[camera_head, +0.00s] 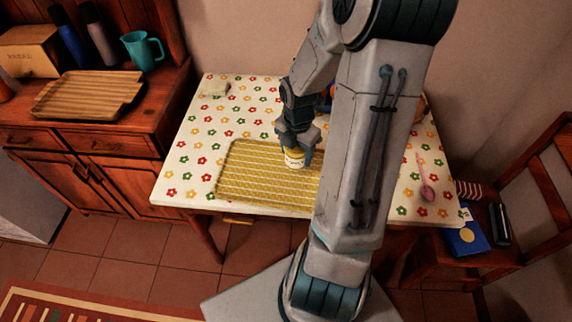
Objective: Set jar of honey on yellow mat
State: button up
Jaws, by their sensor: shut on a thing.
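The yellow mat (250,172) lies on the table with the flowered cloth, near its front edge. The jar of honey (294,160), small with a pale label and yellow colour, stands upright at the mat's upper right part. My gripper (296,147) points down and is shut on the jar's top. Whether the jar's base touches the mat or is slightly above it I cannot tell. My arm hides the mat's right end and part of the table.
A chair (520,215) holds a blue book (466,237). A cabinet (100,150) with a wooden tray (88,95) stands left.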

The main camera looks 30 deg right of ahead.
aim_at(287, 164)
jog(key=shift+w+a+f, duration=0.35)
jog(key=shift+a+f, duration=0.05)
jog(key=shift+a, duration=0.15)
jog(key=shift+w+a+f, duration=0.35)
jog(key=shift+a, duration=0.15)
notch_tip(287, 164, down, 4)
jog(key=shift+f+b, duration=0.1)
jog(key=shift+b, duration=0.5)
jog(key=o, duration=1.2)
